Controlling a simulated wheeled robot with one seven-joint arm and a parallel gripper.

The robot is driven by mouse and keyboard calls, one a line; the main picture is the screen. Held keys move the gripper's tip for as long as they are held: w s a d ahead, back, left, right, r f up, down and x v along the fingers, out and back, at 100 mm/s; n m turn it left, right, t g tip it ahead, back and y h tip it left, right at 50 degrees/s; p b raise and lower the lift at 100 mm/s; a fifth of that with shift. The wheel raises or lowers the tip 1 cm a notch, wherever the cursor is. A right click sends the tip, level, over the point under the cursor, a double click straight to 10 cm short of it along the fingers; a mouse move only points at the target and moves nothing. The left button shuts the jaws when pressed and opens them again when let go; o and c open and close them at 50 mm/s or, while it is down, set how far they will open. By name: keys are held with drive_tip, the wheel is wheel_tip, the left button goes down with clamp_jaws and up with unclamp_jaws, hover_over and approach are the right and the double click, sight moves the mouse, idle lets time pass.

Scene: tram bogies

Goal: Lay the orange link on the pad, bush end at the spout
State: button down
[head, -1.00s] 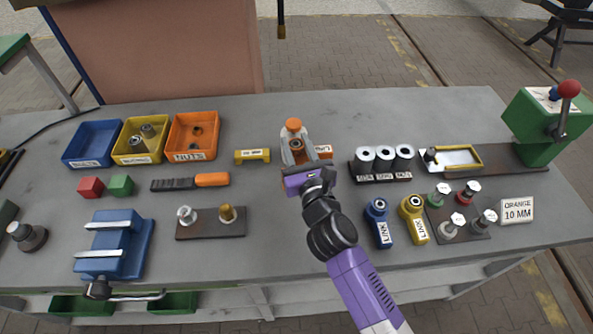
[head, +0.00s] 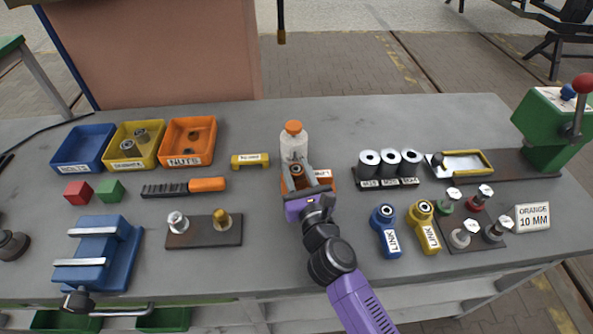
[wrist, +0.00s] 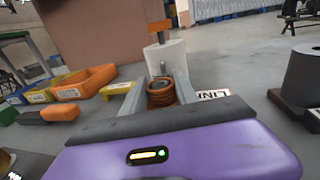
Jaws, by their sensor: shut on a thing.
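My gripper (head: 306,177) is shut on the orange link (head: 325,174). The link's round bush end (wrist: 162,92) shows between the fingers in the wrist view, with its white label at the right. The fingers and wrist hide part of the link, and I cannot tell whether it touches the bench. A white pad (head: 462,163) in a yellow frame lies on a dark plate at the right, away from the gripper. A small dark and pale fitting (head: 437,160), perhaps the spout, is at the pad's left end.
A white bottle (head: 293,149) with an orange cap stands just behind the gripper. A green lever press (head: 545,130) stands beyond the pad.

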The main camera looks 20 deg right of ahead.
drive_tip(key=shift+f, duration=0.1)
drive_tip(key=c, duration=0.9)
unclamp_jaws()
drive_tip(key=shift+c, duration=0.2)
drive_tip(key=shift+r, duration=0.2)
drive_tip(key=s, duration=0.3)
drive_tip(key=s+b, duration=0.1)
drive_tip(key=s, duration=0.3)
drive_tip(key=s+a, duration=0.1)
drive_tip(key=s, duration=0.3)
drive_tip(key=shift+a+f+b, duration=0.1)
drive_tip(key=shift+f+b, duration=0.05)
drive_tip(key=shift+b, duration=0.2)
drive_tip(key=shift+s+a, duration=0.1)
drive_tip(key=shift+s, duration=0.35)
